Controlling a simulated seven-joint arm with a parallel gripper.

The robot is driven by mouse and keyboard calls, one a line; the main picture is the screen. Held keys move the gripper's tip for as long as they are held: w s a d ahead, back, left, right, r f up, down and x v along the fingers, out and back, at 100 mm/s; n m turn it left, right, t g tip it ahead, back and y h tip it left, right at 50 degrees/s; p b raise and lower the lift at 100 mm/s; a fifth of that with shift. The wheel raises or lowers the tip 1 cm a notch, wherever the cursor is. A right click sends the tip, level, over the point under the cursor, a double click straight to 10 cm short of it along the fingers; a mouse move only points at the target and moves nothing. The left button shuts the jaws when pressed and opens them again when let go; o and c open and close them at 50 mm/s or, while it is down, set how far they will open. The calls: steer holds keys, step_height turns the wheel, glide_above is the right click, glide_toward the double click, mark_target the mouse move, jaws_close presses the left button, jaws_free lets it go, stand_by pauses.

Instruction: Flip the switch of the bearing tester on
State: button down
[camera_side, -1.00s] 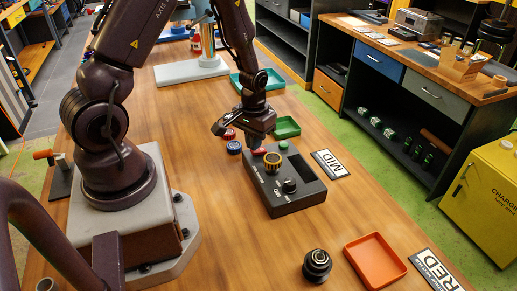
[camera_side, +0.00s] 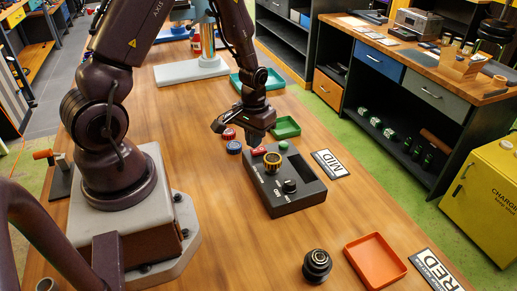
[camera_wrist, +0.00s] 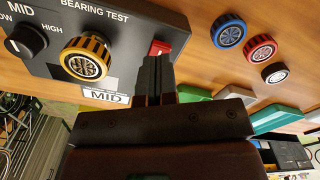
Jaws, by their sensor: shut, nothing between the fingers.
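A blue-rimmed (camera_side: 234,147) and a red-rimmed bearing (camera_side: 229,133) lie left of the tester. A green tray (camera_side: 287,133) is behind it. A "MID" plate (camera_side: 330,164) is to its right. An orange tray (camera_side: 390,275) and a dark round part (camera_side: 317,266) stand in front.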

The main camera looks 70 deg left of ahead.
steer(key=shift+r, duration=2.65)
steer(key=shift+s+d, duration=0.1)
steer(key=shift+s, duration=0.15)
steer(key=s+g, duration=0.1)
steer(key=s, duration=0.1)
step_height(320, 180, up, 13)
steer(key=m+t, duration=0.2)
steer(key=m, duration=0.1)
glide_above(253, 152)
steer(key=s+d, duration=0.5)
steer(key=d, duration=0.2)
steer(key=s+d+r+m+t, duration=0.3)
steer(key=s+d+r+t, duration=0.1)
steer(key=r, duration=0.5)
steer(key=shift+s+d+r+t, duration=0.2)
steer(key=shift+s+d+t, duration=0.15)
steer(key=shift+d, duration=0.2)
